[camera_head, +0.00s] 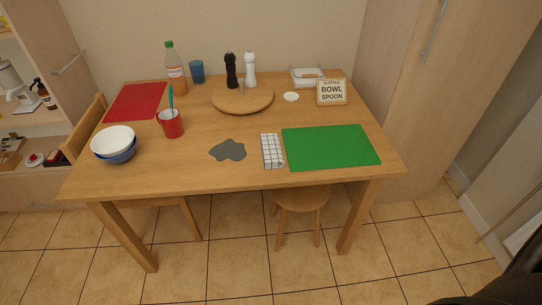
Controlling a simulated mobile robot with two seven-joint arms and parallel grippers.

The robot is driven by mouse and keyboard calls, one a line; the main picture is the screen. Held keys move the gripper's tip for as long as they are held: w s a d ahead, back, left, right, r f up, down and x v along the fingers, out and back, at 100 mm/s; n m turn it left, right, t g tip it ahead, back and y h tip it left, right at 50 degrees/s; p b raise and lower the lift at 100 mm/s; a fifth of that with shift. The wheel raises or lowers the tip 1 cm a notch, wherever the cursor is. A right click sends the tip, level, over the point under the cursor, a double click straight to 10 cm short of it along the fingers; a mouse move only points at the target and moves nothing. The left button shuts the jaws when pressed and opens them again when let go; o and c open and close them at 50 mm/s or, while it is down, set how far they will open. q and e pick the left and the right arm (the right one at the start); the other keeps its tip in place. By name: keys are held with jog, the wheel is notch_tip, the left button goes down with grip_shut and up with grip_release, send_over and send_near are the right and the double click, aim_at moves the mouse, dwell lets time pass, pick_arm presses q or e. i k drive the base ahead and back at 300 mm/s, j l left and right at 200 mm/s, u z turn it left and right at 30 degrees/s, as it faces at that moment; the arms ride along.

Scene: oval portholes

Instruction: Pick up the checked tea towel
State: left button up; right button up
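The checked tea towel (272,151) is white with dark grid lines. It lies folded in a narrow strip on the wooden table (210,178), near the front edge. It is just left of the green placemat (330,147) and right of a grey puddle-shaped patch (228,150). Neither of my grippers is in the head view.
A red mug (171,124) and stacked bowls (114,143) stand at left. A round board (242,98) with two mills, a bottle (175,69) and a sign (332,92) are farther back. A stool (301,196) is below the front edge.

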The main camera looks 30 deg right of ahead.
aim_at(271, 150)
jog(key=l+u, duration=0.3)
jog(key=l, duration=0.45)
jog(key=k+l+u, duration=0.1)
jog(key=l+u, duration=0.25)
jog(key=l, duration=0.4)
